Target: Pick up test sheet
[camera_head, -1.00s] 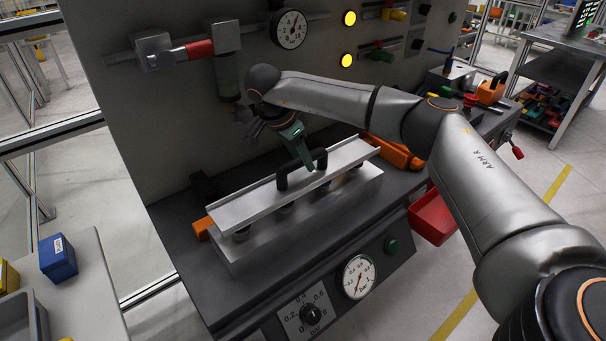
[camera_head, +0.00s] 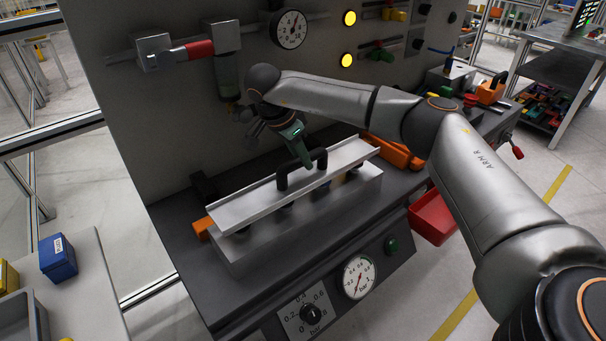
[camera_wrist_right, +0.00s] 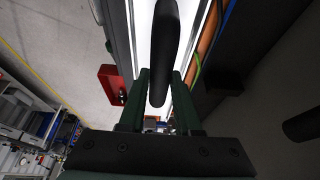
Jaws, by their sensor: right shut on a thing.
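The test sheet (camera_head: 240,207) is a long silver plate with a black arched handle (camera_head: 283,181). It lies along the top of a metal block (camera_head: 250,252) on the bench, with dark round shapes partly showing beneath it. I cannot tell whether it touches them. My right gripper (camera_head: 305,162) is shut on the handle, reaching down from behind it. In the right wrist view the black handle (camera_wrist_right: 165,50) runs between the two green fingers (camera_wrist_right: 160,100), with the bright sheet (camera_wrist_right: 144,30) behind it. The fingers hide part of the handle. My left gripper is out of view.
A panel with a gauge (camera_head: 289,29) and lit yellow lamps rises close behind. Orange parts (camera_head: 394,152) lie beyond the block's right end. A red bin (camera_head: 432,217) hangs at the bench's right front. A side table with a blue box (camera_head: 58,260) stands at left.

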